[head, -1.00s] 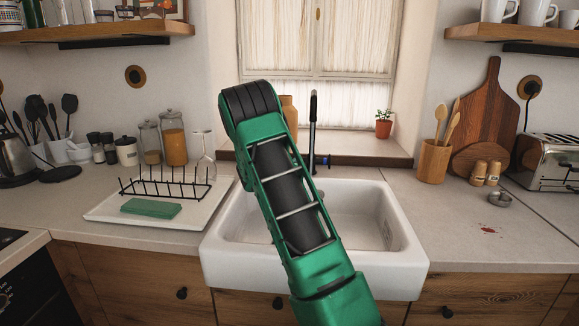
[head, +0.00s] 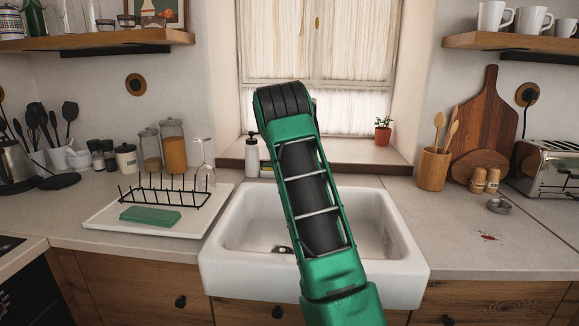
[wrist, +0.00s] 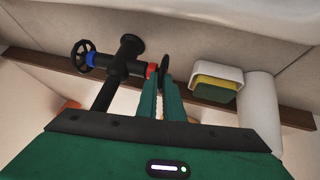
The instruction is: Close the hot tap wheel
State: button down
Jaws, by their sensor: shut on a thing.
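The hot tap wheel (wrist: 165,71) is dark, seen nearly edge-on beside a red collar (wrist: 152,70) in the wrist view. My gripper (wrist: 160,88) has its green fingers shut on this wheel. The black tap (wrist: 128,58) is to the left of the red collar. The cold wheel (wrist: 80,57), with a blue collar (wrist: 91,59), is at the tap's far left in the wrist view. In the head view my green arm reaches over the sink and hides the tap, both wheels and my gripper.
The white sink (head: 214,272) is below my arm. A white bottle (head: 251,155) stands behind it; a yellow-green sponge (wrist: 214,91) in a white holder shows in the wrist view. A drying rack (head: 165,193) is to the left, a wine glass (head: 204,155) near it.

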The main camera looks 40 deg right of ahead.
jog(key=shift+w+d+r+g+y, duration=0.1)
jog(key=shift+w+r+g+y, duration=0.25)
jog(key=shift+w+y, duration=0.3)
jog(key=shift+g, duration=0.25)
jog(key=c, duration=1.9)
grip_release()
jog(key=shift+f, duration=0.1)
jog(key=shift+s+d, duration=0.1)
jog(key=shift+s, duration=0.05)
jog(key=v, duration=1)
jog(key=shift+r, duration=0.35)
